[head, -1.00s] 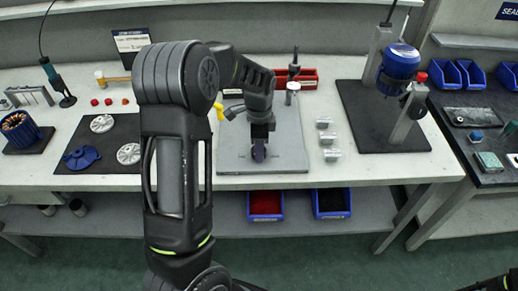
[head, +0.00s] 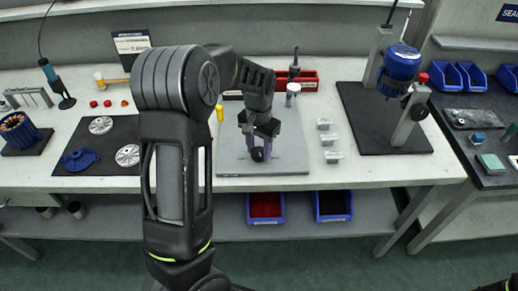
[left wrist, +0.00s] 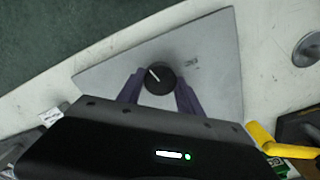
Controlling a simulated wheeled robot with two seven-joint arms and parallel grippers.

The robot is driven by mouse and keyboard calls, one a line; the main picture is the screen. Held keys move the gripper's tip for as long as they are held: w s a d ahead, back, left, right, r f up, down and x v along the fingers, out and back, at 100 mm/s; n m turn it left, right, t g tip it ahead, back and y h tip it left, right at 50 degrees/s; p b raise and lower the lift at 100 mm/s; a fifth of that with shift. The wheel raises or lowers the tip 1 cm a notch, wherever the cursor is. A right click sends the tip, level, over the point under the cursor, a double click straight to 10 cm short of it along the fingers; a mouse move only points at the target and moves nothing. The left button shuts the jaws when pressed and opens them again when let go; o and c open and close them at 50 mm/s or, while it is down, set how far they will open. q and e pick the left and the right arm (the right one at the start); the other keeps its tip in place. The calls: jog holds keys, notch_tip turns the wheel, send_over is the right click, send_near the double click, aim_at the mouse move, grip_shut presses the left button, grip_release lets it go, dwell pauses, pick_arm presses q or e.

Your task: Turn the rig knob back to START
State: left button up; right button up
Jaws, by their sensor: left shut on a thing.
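The rig knob (left wrist: 160,77) is a round black knob with a white pointer line, on a grey plate (left wrist: 215,50). In the left wrist view its line points up and left. The small plate marking beside it is too blurred to read. In the head view the knob (head: 258,154) is near the front of the plate (head: 293,165), partly hidden by my gripper. My left gripper (head: 260,150) points down, with its purple fingers on either side of the knob, shut on it. In the left wrist view the fingers (left wrist: 158,88) flank the knob. My right gripper is not in view.
A yellow object (head: 220,114) and a grey post (head: 293,92) stand near the plate. Small metal blocks (head: 328,138) lie to its right. A blue motor rig (head: 400,65) stands further right. A dark mat (head: 100,168) with discs lies left. Red and blue bins sit below.

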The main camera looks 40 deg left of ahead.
pick_arm(q)
jog(key=n, duration=0.3)
jog(key=shift+n, duration=0.4)
jog(key=n, duration=0.3)
jog(key=n+p, duration=0.1)
jog(key=n, duration=0.3)
jog(key=shift+r, duration=0.1)
jog(key=shift+a+n+p, duration=0.1)
jog(key=shift+n+p, duration=0.5)
jog(key=shift+n, duration=1.4)
jog(key=o, duration=1.4)
jog(key=shift+c, duration=0.2)
